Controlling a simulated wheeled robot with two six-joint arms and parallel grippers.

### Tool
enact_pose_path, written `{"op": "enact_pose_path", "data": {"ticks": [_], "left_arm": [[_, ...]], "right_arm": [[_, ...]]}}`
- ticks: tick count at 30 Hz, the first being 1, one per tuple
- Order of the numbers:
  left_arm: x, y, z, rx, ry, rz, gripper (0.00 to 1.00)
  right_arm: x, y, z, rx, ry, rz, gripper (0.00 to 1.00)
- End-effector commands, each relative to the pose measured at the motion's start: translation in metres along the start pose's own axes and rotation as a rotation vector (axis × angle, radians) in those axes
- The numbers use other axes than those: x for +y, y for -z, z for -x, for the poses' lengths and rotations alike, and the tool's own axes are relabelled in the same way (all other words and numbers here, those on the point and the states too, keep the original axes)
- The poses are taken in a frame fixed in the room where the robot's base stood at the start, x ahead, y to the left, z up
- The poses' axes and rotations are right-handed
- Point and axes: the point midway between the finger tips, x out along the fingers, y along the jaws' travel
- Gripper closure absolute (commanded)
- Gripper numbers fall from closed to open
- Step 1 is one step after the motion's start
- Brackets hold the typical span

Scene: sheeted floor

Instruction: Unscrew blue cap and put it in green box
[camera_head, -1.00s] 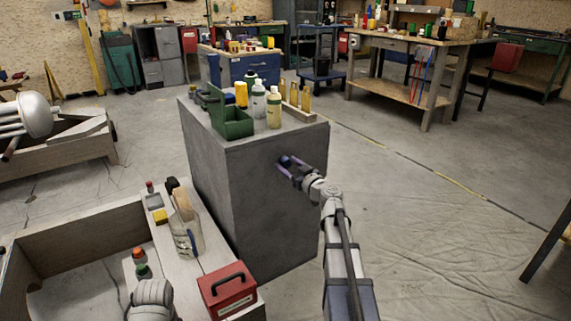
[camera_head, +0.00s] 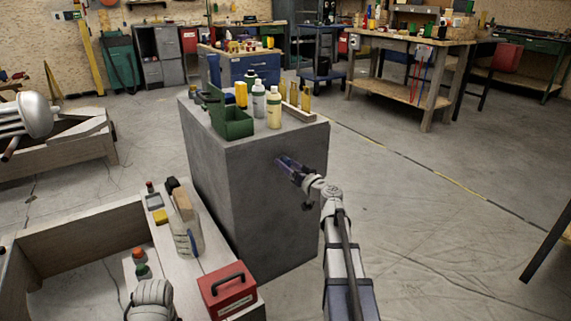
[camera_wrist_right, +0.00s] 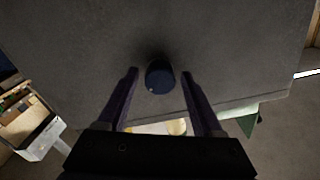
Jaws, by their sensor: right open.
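The blue cap (camera_wrist_right: 160,76) is a dark round knob on the front face of the grey block, seen in the right wrist view. My right gripper (camera_wrist_right: 160,72) is open, with one finger on each side of the cap and a gap on both sides. In the head view the right gripper (camera_head: 283,162) is at the block's front face, and its fingers largely hide the cap. The green box (camera_head: 233,123) stands open-topped on the block's top, left of the bottles.
The grey block (camera_head: 245,205) also carries white bottles (camera_head: 273,107) and yellow bottles (camera_head: 241,93) on top.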

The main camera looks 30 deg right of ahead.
Motion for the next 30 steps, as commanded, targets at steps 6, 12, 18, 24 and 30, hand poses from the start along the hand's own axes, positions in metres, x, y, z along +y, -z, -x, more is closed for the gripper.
{"op": "enact_pose_path", "data": {"ticks": [6, 12, 18, 24, 30], "left_arm": [[0.0, 0.0, 0.0001, 0.0, 0.0, 0.0, 0.53], [0.0, 0.0, 0.0001, 0.0, 0.0, 0.0, 0.53], [0.0, 0.0, 0.0002, 0.0, 0.0, 0.0, 0.53], [0.0, 0.0, 0.0002, 0.0, 0.0, 0.0, 0.53], [0.0, 0.0, 0.0002, 0.0, 0.0, 0.0, 0.53]], "right_arm": [[0.0, 0.0, 0.0, 0.0, 0.0, -0.298, 0.32], [0.0, 0.0, 0.0, -0.001, 0.0, -0.575, 0.32], [0.0, 0.0, 0.0, -0.001, 0.0, -0.853, 0.32], [0.0, 0.0, 0.0, -0.001, 0.0, -1.109, 0.32], [0.0, 0.0, 0.0, -0.001, 0.0, -1.222, 0.32]]}}
